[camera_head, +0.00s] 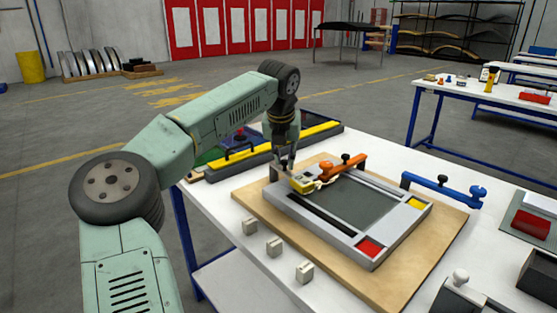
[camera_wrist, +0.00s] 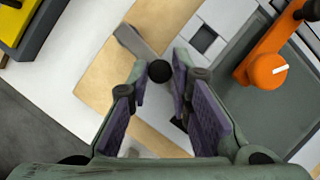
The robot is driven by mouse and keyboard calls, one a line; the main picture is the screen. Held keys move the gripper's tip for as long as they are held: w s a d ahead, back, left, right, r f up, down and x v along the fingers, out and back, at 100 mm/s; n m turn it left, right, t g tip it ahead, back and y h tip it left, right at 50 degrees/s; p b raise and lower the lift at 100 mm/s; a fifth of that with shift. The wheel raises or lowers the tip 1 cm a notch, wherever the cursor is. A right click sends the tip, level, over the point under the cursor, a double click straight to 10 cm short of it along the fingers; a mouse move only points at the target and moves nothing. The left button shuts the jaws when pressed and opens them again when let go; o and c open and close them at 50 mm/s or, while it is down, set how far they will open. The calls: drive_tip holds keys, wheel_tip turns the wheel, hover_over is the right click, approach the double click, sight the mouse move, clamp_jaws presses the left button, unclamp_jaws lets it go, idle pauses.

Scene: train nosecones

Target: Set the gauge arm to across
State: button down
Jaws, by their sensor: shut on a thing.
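A short grey arm (camera_wrist: 132,42) with a round black knob (camera_wrist: 160,71) shows in the wrist view, pointing up-left from the knob. My gripper (camera_wrist: 160,70) has its fingertips on either side of that knob and is shut on it. In the head view my gripper (camera_head: 284,165) is at the back left corner of the grey frame (camera_head: 335,242) and hides most of the grey arm. An orange arm (camera_head: 343,168) lies at the frame's back edge, and a blue arm (camera_head: 435,185) at its back right. No label shows which one is the gauge arm.
The frame lies on a wooden board (camera_head: 250,195) on a white table. A yellow block (camera_head: 303,184) is close beside my gripper. A dark rail fixture with a yellow bar (camera_head: 305,134) stands behind.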

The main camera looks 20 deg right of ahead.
drive_tip(key=shift+d+n+y, duration=0.3)
drive_tip(key=shift+d+n, duration=0.1)
drive_tip(key=shift+n, duration=0.2)
drive_tip(key=c, duration=1.5)
unclamp_jaws()
drive_tip(key=shift+o, duration=0.2)
drive_tip(key=v, duration=1.2)
drive_tip(key=shift+f, duration=0.1)
